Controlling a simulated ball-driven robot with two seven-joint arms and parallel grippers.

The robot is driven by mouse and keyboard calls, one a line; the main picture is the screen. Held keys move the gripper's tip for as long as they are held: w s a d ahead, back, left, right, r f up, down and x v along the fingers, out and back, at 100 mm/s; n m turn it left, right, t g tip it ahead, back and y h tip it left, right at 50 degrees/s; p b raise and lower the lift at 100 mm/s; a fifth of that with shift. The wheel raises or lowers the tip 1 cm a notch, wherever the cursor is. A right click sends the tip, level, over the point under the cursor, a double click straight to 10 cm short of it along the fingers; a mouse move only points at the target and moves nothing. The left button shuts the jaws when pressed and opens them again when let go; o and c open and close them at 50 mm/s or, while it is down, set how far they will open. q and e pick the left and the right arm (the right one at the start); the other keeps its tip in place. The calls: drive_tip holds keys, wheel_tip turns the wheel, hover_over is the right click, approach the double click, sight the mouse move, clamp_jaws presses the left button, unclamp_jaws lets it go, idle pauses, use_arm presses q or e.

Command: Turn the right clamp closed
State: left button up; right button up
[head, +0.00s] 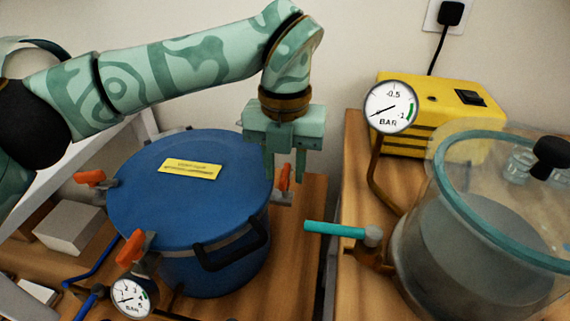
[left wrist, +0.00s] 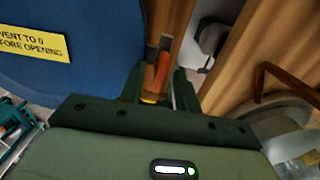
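The blue pot (head: 190,220) has a blue lid (head: 150,170) with a yellow label (head: 190,168). The right clamp (head: 284,178) has an orange handle that points up at the lid's right edge; it also shows in the left wrist view (left wrist: 161,75). My left gripper (head: 285,165) points down over this clamp, with its fingers apart. In the left wrist view the handle stands between the fingers (left wrist: 160,90), with gaps seen beside it; I cannot tell whether either finger touches it. My right gripper is not in view.
Two more orange-handled clamps sit on the pot's left (head: 90,178) and front (head: 131,248). A black handle (head: 230,245) and a pressure gauge (head: 131,296) are at the front. On the right are a teal-handled valve (head: 335,229), a clear chamber (head: 470,250) and a yellow pump (head: 440,105).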

use_arm(q)
clamp_jaws()
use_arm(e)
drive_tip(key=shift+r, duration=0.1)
use_arm(q)
drive_tip(key=shift+s+r+n+p, duration=0.1)
drive_tip(key=shift+r+n+p, duration=0.25)
drive_tip(key=shift+p, duration=0.5)
drive_tip(key=shift+n+p, duration=0.75)
drive_tip(key=shift+p, duration=0.25)
drive_tip(key=n+p, duration=1)
drive_tip(key=p, duration=0.2)
drive_tip(key=shift+n, duration=0.4)
drive_tip(key=shift+n+p, duration=1.2)
drive_tip(key=shift+p, duration=0.05)
drive_tip(key=shift+f+n+p, duration=0.2)
drive_tip(key=shift+n+p, duration=0.75)
drive_tip(key=shift+n, duration=0.35)
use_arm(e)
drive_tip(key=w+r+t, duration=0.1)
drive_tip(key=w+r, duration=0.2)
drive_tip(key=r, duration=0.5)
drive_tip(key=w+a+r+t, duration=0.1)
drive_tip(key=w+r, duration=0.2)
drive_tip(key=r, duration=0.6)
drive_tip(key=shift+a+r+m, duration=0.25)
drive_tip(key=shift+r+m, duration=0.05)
